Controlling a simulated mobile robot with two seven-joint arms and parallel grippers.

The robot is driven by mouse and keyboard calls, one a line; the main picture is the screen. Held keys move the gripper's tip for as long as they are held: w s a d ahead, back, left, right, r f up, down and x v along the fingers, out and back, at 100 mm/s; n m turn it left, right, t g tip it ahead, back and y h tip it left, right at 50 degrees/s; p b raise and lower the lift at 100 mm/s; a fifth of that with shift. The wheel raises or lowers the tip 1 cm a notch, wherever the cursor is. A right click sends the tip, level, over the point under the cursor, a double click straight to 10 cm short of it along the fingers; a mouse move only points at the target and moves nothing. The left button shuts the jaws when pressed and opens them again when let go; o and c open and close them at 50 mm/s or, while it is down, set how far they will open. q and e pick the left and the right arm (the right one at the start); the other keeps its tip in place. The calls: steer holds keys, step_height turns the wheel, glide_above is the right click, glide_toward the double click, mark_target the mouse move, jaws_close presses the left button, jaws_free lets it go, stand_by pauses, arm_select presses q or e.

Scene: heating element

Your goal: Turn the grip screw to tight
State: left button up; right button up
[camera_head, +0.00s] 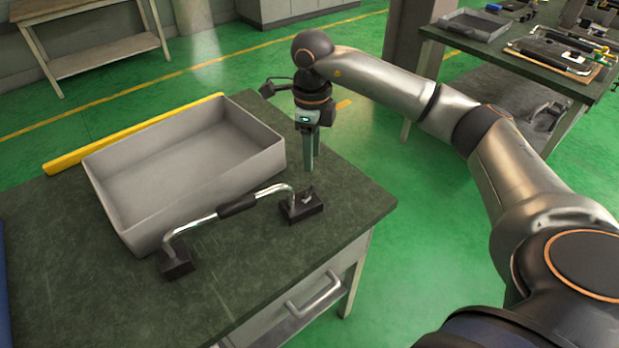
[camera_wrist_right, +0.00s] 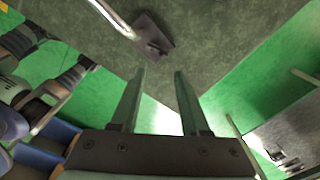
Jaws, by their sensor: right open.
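The heating element is a bent chrome rod (camera_head: 193,226) with a black sleeve in its middle, on the dark green table (camera_head: 355,205). A dark block sits at each end: the near left block (camera_head: 176,262) and the right block (camera_head: 303,207). A small upright piece (camera_head: 308,193) on the right block may be the grip screw; it is too small to tell. The right block also shows in the wrist view (camera_wrist_right: 152,35). My right gripper (camera_head: 309,168) points down behind the right block, apart from it. Its fingers (camera_wrist_right: 157,74) are open and empty. My left gripper is not in view.
A grey open tray (camera_head: 120,205) stands behind the rod, empty. A yellow bar (camera_head: 130,133) lies along its far side. A drawer handle (camera_head: 315,293) is on the table's front. The table's right corner is clear. A second workbench (camera_head: 505,50) with tools stands at back right.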

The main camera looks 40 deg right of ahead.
mark_target(309, 189)
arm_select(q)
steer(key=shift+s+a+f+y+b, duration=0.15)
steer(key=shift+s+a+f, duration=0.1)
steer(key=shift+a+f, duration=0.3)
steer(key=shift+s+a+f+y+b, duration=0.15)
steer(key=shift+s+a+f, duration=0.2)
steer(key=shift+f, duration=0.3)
arm_select(e)
steer(key=f+n, duration=0.3)
steer(key=n, duration=0.1)
steer(key=f+n, duration=0.3)
steer(key=n, duration=0.2)
steer(key=f+n, duration=0.3)
steer(key=n, duration=0.1)
steer(key=shift+a+f+n, duration=0.1)
steer(key=shift+a+n, duration=0.2)
steer(key=shift+a, duration=0.1)
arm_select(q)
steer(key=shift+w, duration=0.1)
arm_select(e)
steer(key=shift+c, duration=0.3)
jaws_close()
